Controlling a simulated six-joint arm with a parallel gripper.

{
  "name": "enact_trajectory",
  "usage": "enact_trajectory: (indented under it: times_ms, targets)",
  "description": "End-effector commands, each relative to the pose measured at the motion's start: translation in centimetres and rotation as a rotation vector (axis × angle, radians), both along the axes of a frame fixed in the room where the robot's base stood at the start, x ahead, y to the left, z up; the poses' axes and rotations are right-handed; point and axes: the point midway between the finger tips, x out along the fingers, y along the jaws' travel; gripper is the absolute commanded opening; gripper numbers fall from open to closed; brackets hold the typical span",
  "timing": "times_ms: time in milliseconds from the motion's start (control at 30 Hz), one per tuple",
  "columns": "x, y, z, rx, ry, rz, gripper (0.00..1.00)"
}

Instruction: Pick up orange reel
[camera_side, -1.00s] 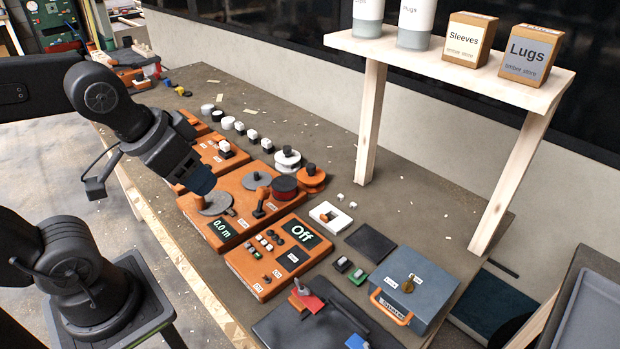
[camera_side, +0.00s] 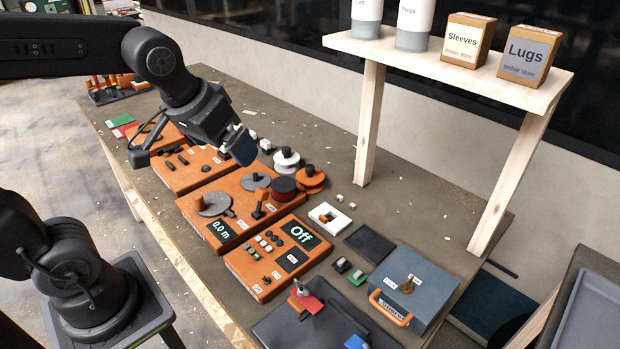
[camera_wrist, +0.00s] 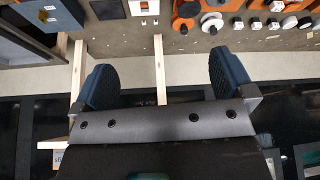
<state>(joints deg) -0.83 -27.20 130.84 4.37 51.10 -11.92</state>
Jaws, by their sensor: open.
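The orange reel (camera_side: 311,187) has a dark knob on top and stands on the bench, at the right of the row of reels. In the wrist view the orange reel (camera_wrist: 180,25) shows near the top edge, beyond my fingers. My gripper (camera_side: 243,148) is open and empty, up and to the left of the reel in the side view, clear of it. In the wrist view my gripper (camera_wrist: 162,80) has its two blue fingers spread wide, with nothing between them.
A wooden shelf (camera_side: 445,72) on posts rises at the right. Bench space between reels and posts is mostly clear.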

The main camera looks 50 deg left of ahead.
Motion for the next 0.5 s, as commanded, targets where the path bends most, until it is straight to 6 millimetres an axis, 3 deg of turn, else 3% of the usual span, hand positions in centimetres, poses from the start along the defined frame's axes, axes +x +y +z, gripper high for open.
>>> enact_trajectory:
  times_ms: [33,267,500]
  targets:
    - [2.1,0.4,0.0,-0.002,0.019,0.046,1.00]
    - [11.2,2.5,-1.5,-0.013,0.050,0.268,1.00]
    - [20.2,5.0,-6.6,-0.015,0.066,0.494,1.00]
